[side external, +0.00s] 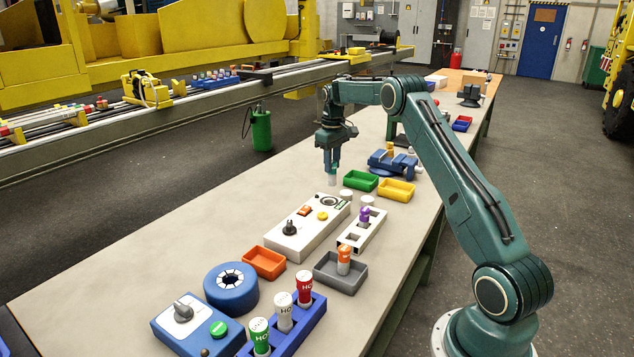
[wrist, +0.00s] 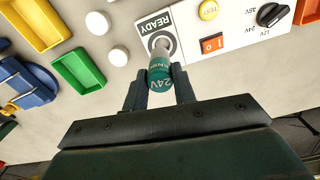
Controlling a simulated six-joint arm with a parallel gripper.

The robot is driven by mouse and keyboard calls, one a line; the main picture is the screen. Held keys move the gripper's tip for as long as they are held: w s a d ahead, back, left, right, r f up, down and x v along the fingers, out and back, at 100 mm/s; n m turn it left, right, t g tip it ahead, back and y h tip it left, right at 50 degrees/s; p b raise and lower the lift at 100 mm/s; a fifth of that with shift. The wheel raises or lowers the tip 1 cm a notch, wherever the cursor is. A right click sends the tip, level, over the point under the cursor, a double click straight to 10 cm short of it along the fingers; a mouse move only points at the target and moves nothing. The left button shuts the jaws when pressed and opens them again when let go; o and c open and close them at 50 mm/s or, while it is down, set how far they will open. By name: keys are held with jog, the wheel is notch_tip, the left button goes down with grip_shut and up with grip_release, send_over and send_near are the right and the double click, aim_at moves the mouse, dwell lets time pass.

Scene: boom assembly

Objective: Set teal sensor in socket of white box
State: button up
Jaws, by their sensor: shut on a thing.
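The white box (side external: 287,236) lies on the bench with an orange switch, a yellow TEST button and a black dial. Its dark-ringed round socket (side external: 329,202) is at the far end, and the socket (wrist: 153,44) shows beside the READY label in the wrist view. My gripper (side external: 333,163) points down and is shut on the teal sensor (side external: 333,175), which shows a 24V mark in the wrist view (wrist: 160,78). The sensor's pale lower end points down above the socket end of the box and looks apart from it. In the wrist view the sensor partly covers the socket.
Two white round caps (side external: 347,195) stand close beside the socket end. A green bin (side external: 360,181), a yellow bin (side external: 396,190) and a blue vise (side external: 390,163) are near. A pale rack (side external: 352,238) stands right of the box. The bench left of the box is clear.

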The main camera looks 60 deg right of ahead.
aim_at(330, 175)
jog(key=shift+w+a+r, duration=0.1)
jog(key=shift+w+a, duration=0.1)
jog(key=shift+w, duration=0.15)
jog(key=shift+f, duration=2.35)
jog(key=shift+f, duration=2.15)
dwell(0.9)
jog(key=o, duration=1)
jog(key=shift+r, duration=0.1)
jog(key=shift+r, duration=3.45)
